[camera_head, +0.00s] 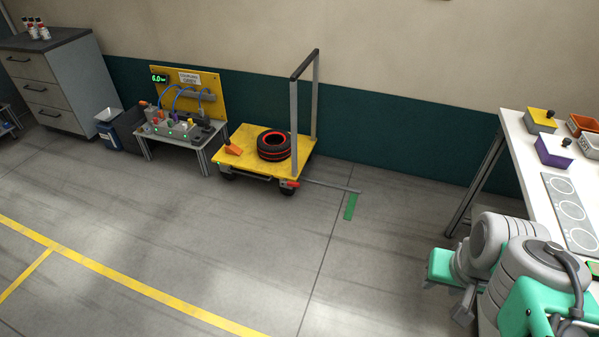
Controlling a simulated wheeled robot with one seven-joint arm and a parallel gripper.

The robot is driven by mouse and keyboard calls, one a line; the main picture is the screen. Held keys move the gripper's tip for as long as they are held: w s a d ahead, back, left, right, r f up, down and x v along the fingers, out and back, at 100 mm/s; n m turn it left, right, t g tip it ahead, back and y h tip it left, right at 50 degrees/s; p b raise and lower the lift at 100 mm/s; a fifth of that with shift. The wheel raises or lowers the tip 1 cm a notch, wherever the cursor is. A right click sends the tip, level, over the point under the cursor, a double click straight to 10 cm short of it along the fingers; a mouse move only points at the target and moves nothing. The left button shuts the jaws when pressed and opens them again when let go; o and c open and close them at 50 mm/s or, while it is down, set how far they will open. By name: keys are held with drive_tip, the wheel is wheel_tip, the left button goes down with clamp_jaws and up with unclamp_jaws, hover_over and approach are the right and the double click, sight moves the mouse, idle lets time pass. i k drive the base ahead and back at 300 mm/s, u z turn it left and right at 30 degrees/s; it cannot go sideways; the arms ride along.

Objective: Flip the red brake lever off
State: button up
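A small red brake lever (289,184) sticks out at the front right corner of a yellow cart (239,170), low by the wheel. It is small in view, and its exact angle is hard to tell. My gripper (447,300) is at the lower right, at the end of my grey and teal arm, far from the cart and apart from the lever. Nothing shows held in it, but its fingers are too unclear to tell whether they are open or shut.
A black tyre with red rings (273,146) and an orange wedge (233,148) are on the cart. A green floor strip (351,206) lies to its right. A white table (520,150) with bins stands at right. The floor before the cart is clear.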

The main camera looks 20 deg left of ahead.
sight(293, 185)
drive_tip(key=i, duration=0.3)
drive_tip(key=u, duration=0.9)
drive_tip(key=i, duration=0.85)
drive_tip(key=u, duration=0.45)
drive_tip(key=i, duration=1.1)
drive_tip(key=u, duration=0.7)
drive_tip(key=i, duration=0.35)
drive_tip(key=u, duration=0.15)
